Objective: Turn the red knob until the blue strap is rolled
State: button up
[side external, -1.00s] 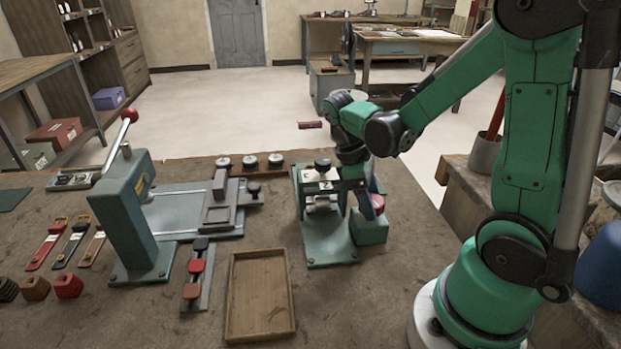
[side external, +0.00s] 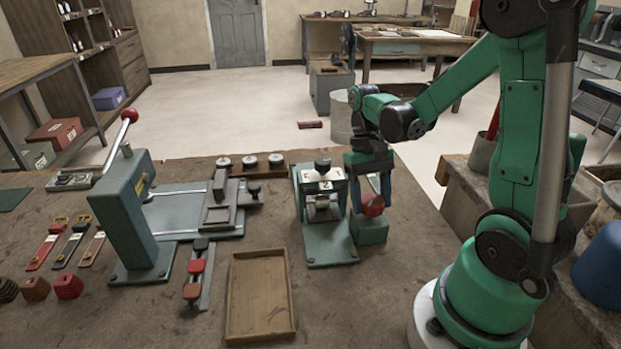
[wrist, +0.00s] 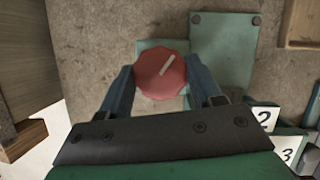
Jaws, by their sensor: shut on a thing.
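The red knob (side external: 372,205) sits on a green block at the right side of a small roller machine (side external: 323,246). My gripper (wrist: 160,70) comes from above with one finger on each side of the knob and is shut on it. In the wrist view the knob (wrist: 163,74) shows a white mark pointing to the upper right. A metal roller (side external: 322,210) shows at the front of the machine; I cannot make out a blue strap on it. A dark, possibly blue strap (side external: 71,242) lies flat between two reddish straps at the left.
An empty wooden tray (side external: 233,300) lies in front of the machine. A green press with a red-tipped lever (side external: 128,205) stands to the left. Several coiled straps (side external: 68,285) sit at the far left. The bench right of the knob is clear.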

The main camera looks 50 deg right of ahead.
aim_at(384, 215)
jog(key=m+t+y, duration=0.1)
jog(key=m, duration=0.3)
jog(key=shift+m, duration=0.3)
jog(key=m+t, duration=0.1)
jog(key=m, duration=0.1)
jog(key=m+t, duration=0.1)
jog(key=m, duration=0.2)
jog(key=shift+s+d+m+y, duration=0.1)
jog(key=shift+s+m+y, duration=0.05)
jog(key=shift+m+y, duration=0.2)
jog(key=m+t, duration=0.1)
jog(key=m, duration=0.1)
jog(key=m+t, duration=0.1)
jog(key=m, duration=0.2)
jog(key=shift+s+t, duration=0.1)
jog(key=shift+t, duration=0.2)
jog(key=shift+m+t+h, duration=0.35)
jog(key=shift+m, duration=1)
jog(key=shift+m+t+h, duration=0.3)
jog(key=shift+m+t, duration=0.05)
jog(key=shift+m, duration=0.95)
jog(key=o, duration=1.3)
jog(key=shift+c, duration=0.2)
jog(key=shift+s+r, duration=0.1)
jog(key=shift+v, duration=2.7)
